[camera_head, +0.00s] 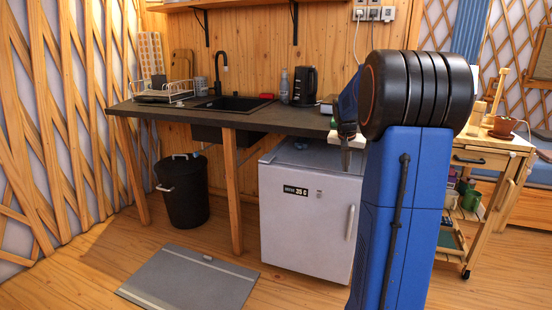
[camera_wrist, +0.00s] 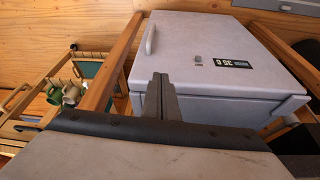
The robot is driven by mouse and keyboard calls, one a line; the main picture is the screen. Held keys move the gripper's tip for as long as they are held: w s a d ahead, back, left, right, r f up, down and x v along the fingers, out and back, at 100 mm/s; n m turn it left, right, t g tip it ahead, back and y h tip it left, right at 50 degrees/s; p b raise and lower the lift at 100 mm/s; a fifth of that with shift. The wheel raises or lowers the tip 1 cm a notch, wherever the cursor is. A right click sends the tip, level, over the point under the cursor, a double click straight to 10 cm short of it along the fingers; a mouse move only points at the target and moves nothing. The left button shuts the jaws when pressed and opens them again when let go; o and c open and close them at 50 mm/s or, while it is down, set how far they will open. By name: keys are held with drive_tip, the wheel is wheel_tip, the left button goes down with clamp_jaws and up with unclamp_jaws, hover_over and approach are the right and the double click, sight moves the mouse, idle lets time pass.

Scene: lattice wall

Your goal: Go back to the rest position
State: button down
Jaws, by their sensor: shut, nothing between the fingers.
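My gripper (camera_head: 345,158) hangs in front of the counter's right part, above and in front of the small fridge in the head view. My blue arm and column cover the view to the right of it. In the wrist view my gripper (camera_wrist: 160,82) shows as two dark fingers pressed together, with nothing between them. The pale fridge (camera_head: 305,215) stands under the counter with its door shut. It also fills the upper middle of the wrist view (camera_wrist: 215,45), behind the fingers. I cannot tell the exact gap between fingers and fridge.
The dark counter (camera_head: 150,112) has a sink (camera_head: 232,103), dish rack and kettle (camera_head: 304,86). A black bin (camera_head: 182,192) stands below at left. A grey hatch or mat (camera_head: 190,278) lies on the floor. A wooden trolley (camera_head: 490,150) with pots stands at right.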

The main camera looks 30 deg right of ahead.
drive_tip(key=s+a+r+n, duration=0.15)
drive_tip(key=s+a, duration=0.25)
drive_tip(key=a, duration=0.4)
drive_tip(key=s+a+r+n+t+y, duration=0.1)
drive_tip(key=s+a+n, duration=0.15)
drive_tip(key=a, duration=0.65)
drive_tip(key=s+a+r+n, duration=0.1)
drive_tip(key=s+a, duration=0.3)
drive_tip(key=a, duration=0.4)
drive_tip(key=s+a+f+n+y, duration=0.1)
drive_tip(key=s+a+f+n, duration=0.2)
drive_tip(key=s+a, duration=0.5)
drive_tip(key=s+a+f+n+t+y, duration=0.1)
drive_tip(key=s+a+f+n, duration=0.2)
drive_tip(key=s+a, duration=0.5)
drive_tip(key=shift+s+a+f, duration=0.35)
drive_tip(key=shift+s+f, duration=0.55)
drive_tip(key=shift+s, duration=1.45)
